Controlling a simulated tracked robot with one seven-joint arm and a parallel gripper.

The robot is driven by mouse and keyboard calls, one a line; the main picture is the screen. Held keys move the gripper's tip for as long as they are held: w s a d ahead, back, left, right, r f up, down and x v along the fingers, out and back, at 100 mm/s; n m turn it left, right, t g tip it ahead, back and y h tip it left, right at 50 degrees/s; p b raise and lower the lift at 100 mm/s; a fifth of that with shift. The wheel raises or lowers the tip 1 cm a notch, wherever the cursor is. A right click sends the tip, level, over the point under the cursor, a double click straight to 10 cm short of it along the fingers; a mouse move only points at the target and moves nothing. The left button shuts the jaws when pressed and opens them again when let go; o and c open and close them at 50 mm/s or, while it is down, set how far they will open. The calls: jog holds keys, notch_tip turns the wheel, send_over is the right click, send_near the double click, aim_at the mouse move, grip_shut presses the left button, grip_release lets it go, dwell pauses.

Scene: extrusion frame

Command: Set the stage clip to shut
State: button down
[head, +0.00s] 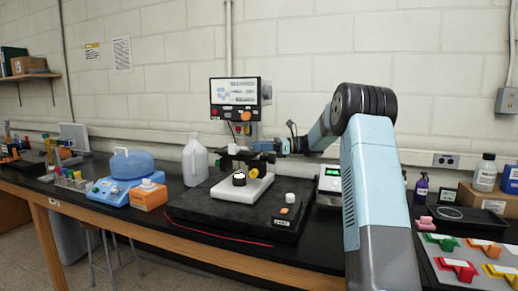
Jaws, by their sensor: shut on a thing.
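A small microscope-like device with a white base (240,188) stands on a black slab, with a dark stage (236,154) above it. My gripper (262,154) reaches in from the right, at the right side of the stage. It is shut on a small part there, which appears to be the stage clip. The clip is too small and too covered by the gripper for me to tell its position.
A white jug (195,160) and a blue-lidded bath (130,165) stand left. Colored handles on a grey board (440,262) lie right.

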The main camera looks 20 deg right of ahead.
jog(key=shift+w+d+n+g, duration=0.15)
jog(key=shift+n+g, duration=0.35)
jog(key=shift+g, duration=0.3)
jog(key=shift+w+d+n+g, duration=0.15)
jog(key=shift+n+g, duration=0.35)
jog(key=shift+g, duration=0.3)
jog(key=c, duration=1.1)
grip_release()
jog(key=shift+d, duration=0.1)
jog(key=d, duration=1.3)
jog(key=shift+s+d+f, duration=0.1)
jog(key=shift+d, duration=0.2)
jog(key=shift+a, duration=0.1)
